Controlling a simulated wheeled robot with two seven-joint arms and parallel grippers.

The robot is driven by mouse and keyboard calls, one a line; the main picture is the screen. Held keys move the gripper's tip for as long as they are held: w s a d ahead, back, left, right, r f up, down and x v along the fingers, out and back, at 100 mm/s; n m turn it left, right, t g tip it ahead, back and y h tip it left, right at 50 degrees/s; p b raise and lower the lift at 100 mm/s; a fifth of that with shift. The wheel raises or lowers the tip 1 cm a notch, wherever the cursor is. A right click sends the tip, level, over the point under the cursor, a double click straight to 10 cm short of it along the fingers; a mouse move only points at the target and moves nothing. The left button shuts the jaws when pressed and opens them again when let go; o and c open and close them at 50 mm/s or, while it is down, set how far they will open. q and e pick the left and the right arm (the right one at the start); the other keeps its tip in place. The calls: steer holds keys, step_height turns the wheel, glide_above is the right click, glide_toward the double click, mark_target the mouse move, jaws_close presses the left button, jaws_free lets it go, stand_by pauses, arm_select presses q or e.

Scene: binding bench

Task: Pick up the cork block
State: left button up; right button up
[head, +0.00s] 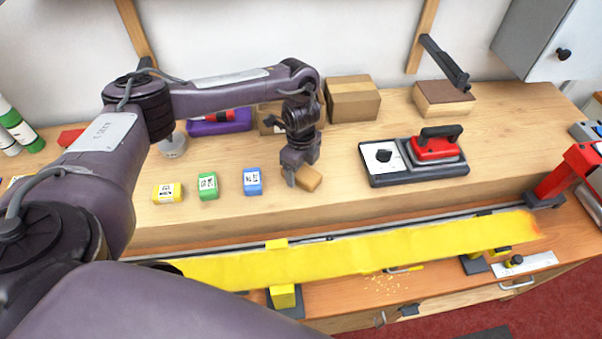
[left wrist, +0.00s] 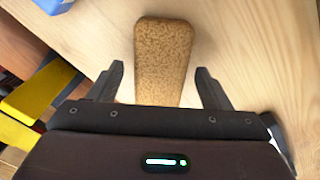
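The cork block (head: 308,179) is a small tan block on the wooden bench, just right of the blue box. My left gripper (head: 298,176) points down over it, and its body hides part of the block. In the left wrist view the speckled cork block (left wrist: 163,58) lies between the two spread fingers of my left gripper (left wrist: 164,85), with a gap on each side. The near end of the block is hidden behind the gripper body. My right gripper is not in view.
Blue (head: 252,181), green (head: 207,186) and yellow (head: 167,193) small boxes stand left of the block. Cardboard boxes (head: 353,99) stand behind. A long yellow beam (head: 350,255) runs along the front.

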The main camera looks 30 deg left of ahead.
mark_target(301, 170)
arm_select(q)
steer(key=c, duration=0.9)
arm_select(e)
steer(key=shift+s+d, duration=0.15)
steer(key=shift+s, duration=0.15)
arm_select(q)
steer(key=shift+r, duration=0.1)
steer(key=shift+r, duration=0.45)
step_height(301, 170, up, 19)
steer(key=p, duration=0.2)
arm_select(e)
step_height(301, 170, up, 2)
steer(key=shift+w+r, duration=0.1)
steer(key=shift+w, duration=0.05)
